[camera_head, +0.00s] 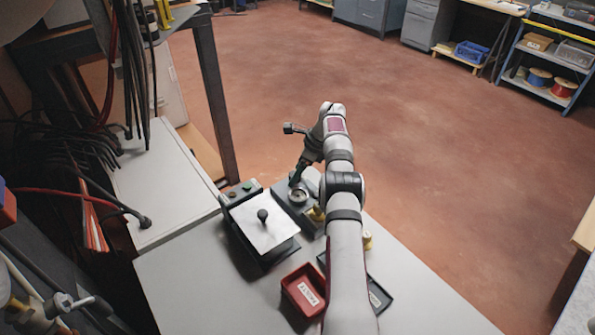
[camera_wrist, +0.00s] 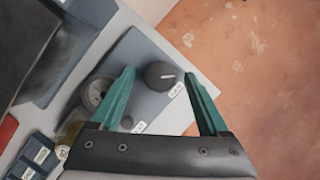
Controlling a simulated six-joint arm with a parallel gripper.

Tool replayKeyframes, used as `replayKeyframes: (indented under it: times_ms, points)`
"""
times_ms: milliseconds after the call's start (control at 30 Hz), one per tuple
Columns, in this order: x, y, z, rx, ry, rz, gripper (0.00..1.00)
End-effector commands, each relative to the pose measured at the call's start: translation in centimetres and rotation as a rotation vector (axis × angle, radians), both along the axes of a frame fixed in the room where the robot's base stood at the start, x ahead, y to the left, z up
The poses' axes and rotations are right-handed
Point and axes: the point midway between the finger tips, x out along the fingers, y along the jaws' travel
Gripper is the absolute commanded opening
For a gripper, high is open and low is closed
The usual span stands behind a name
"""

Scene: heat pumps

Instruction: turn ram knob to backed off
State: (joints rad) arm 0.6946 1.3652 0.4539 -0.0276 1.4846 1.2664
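A dark round knob (camera_wrist: 160,75) with a white pointer line sits on a grey panel (camera_wrist: 150,48) in the wrist view. Its pointer aims to the right. A small white label lies beside it, too blurred to read, so I cannot confirm that it is the ram knob. My gripper (camera_wrist: 158,73) is open, with one teal finger on each side of the knob and gaps between. I cannot tell how far above the knob the fingertips are. In the head view my gripper (camera_head: 297,178) is over the back of the grey unit (camera_head: 283,191), and the knob is hidden there.
A press with a white plate (camera_head: 262,224) stands left of the unit. A red tray (camera_head: 289,284) and brass pieces (camera_head: 368,240) are nearer. The bench's front (camera_head: 200,290) is bare.

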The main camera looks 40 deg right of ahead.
Motion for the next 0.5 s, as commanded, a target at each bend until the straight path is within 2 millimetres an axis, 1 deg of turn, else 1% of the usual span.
replayKeyframes:
  times_ms: [167,267,367,500]
  points:
    - [-0.1,-0.1,0.4,-0.001,-0.001,0.000,0.79]
    - [-0.5,-0.5,1.8,-0.003,-0.002,0.000,0.79]
    - [-1.3,-1.1,4.3,-0.003,-0.004,-0.002,0.79]
    - [-2.8,-2.2,8.5,-0.004,-0.003,-0.002,0.79]
